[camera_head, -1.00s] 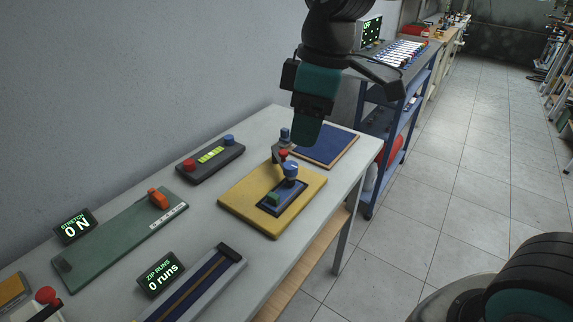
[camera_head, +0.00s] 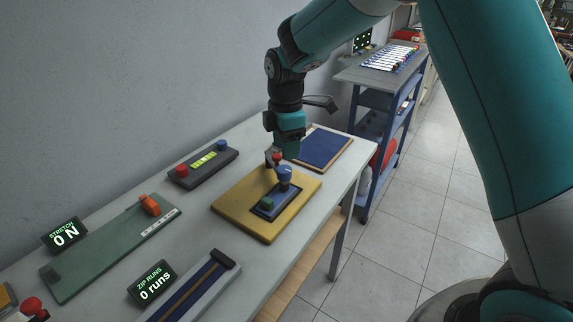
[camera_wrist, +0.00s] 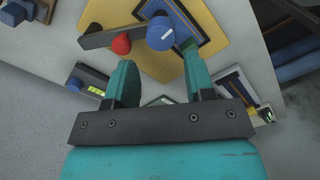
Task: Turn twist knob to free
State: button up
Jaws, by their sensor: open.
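A blue mat (camera_head: 325,147) lies behind the board. A black box with red and blue buttons (camera_head: 203,168) is left of it. A green stretch fixture (camera_head: 100,252) and a zip track (camera_head: 195,290) are nearer. A blue shelf cart (camera_head: 370,120) stands beyond the table.

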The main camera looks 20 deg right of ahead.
aim_at(286, 169)
notch_tip(286, 169, down, 7)
jog(key=shift+r+p, duration=0.1)
jog(key=shift+p, duration=0.3)
jog(key=c, duration=0.6)
